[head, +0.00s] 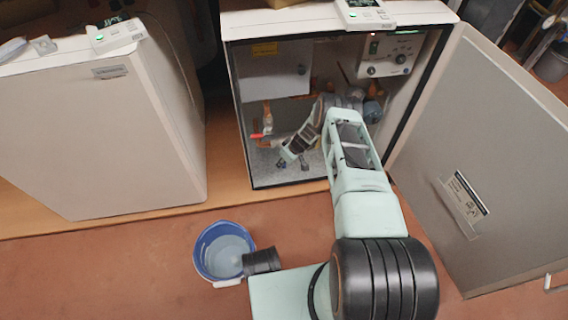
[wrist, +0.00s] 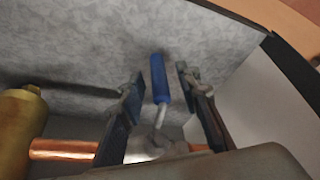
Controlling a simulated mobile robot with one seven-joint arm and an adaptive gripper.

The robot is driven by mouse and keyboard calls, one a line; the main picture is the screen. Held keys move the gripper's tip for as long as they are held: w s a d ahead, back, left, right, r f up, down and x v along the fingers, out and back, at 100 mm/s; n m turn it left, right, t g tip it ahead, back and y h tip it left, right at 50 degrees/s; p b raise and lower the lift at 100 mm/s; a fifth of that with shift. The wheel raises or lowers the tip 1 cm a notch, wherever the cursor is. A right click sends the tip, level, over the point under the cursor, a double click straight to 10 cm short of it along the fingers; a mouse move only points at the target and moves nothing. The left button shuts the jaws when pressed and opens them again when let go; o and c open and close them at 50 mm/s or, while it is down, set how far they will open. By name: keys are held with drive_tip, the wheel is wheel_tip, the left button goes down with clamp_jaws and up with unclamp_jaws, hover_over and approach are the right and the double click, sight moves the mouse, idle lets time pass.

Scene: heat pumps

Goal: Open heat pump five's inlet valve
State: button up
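The heat pump (head: 232,110) stands with its front open, and my arm reaches inside. A blue valve handle (wrist: 158,76) on a pale metal stem shows in the wrist view. My gripper (wrist: 158,88) is open, with one finger on each side of the handle. There seems to be a gap on both sides. In the head view my gripper (head: 280,163) is low in the cabinet, and the blue handle is hidden or too small to make out. A red-handled valve (head: 257,135) is to its upper left. No inlet label or pump number is readable.
A copper pipe (wrist: 62,149) and a brass fitting (wrist: 18,118) are left of my gripper. The open door panel (head: 480,150) stands at right. A blue bucket (head: 224,251) is on the floor in front. A closed unit (head: 110,130) stands at left.

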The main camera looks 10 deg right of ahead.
drive_tip(key=shift+f, duration=0.1)
drive_tip(key=shift+c, duration=0.4)
clamp_jaws()
